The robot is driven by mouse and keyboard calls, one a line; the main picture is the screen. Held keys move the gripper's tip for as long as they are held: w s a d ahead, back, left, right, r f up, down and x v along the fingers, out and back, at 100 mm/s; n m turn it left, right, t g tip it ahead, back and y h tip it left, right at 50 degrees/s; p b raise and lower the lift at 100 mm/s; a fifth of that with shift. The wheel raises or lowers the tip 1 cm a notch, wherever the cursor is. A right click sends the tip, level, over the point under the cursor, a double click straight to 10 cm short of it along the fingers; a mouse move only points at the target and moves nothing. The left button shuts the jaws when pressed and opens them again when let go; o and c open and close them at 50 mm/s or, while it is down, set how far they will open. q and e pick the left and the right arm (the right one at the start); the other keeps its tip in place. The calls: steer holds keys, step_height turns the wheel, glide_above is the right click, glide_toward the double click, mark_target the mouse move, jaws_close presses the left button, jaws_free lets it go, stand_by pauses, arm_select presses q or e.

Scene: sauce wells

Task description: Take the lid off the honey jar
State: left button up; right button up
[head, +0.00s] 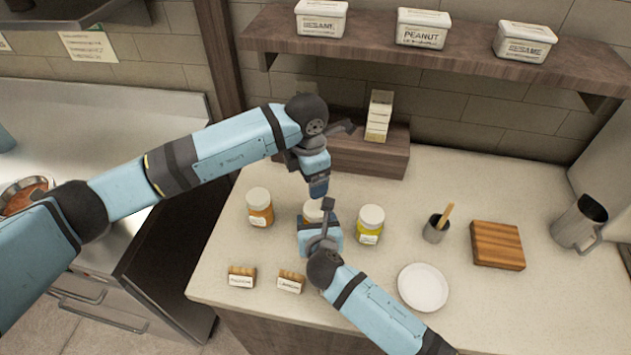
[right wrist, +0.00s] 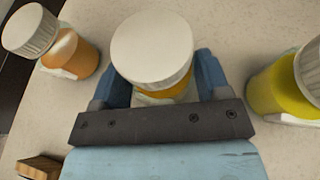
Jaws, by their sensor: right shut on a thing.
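Three jars with white lids stand in a row on the counter. The middle jar (right wrist: 165,92) has amber contents and its white lid (right wrist: 152,48) is on; in the head view this lid (head: 312,208) is partly hidden. My right gripper (head: 318,222) is shut on the middle jar, its blue fingers on either side of the body below the lid. My left gripper (head: 319,187) hangs just above and behind that lid, pointing down, apart from it. Its finger opening is not clear. I cannot read which label says honey.
An orange jar (head: 260,212) stands to the left and a yellow jar (head: 370,228) close to the right. Two small label blocks (head: 242,277) (head: 291,281) lie in front. A white plate (head: 422,288), grey cup (head: 436,229) and wooden board (head: 497,245) are to the right. A wooden riser (head: 370,155) stands behind.

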mark_target(315, 208)
arm_select(q)
steer(key=m, duration=0.4)
steer(key=shift+s+d, duration=0.1)
steer(key=m, duration=0.6)
steer(key=shift+s+d+m, duration=0.1)
steer(key=shift+m, duration=0.3)
steer(key=m, duration=0.7)
steer(key=shift+s+d, duration=0.1)
steer(key=shift+s, duration=0.05)
steer(key=shift+s+d+f+m, duration=0.15)
steer(key=shift+s+d+m, duration=0.05)
steer(key=shift+m, duration=0.9)
steer(key=shift+s+d+f, duration=0.1)
steer(key=shift+s+f, duration=0.05)
steer(key=shift+f, duration=0.05)
steer(key=shift+f+m, duration=0.3)
steer(key=shift+f, duration=3.6)
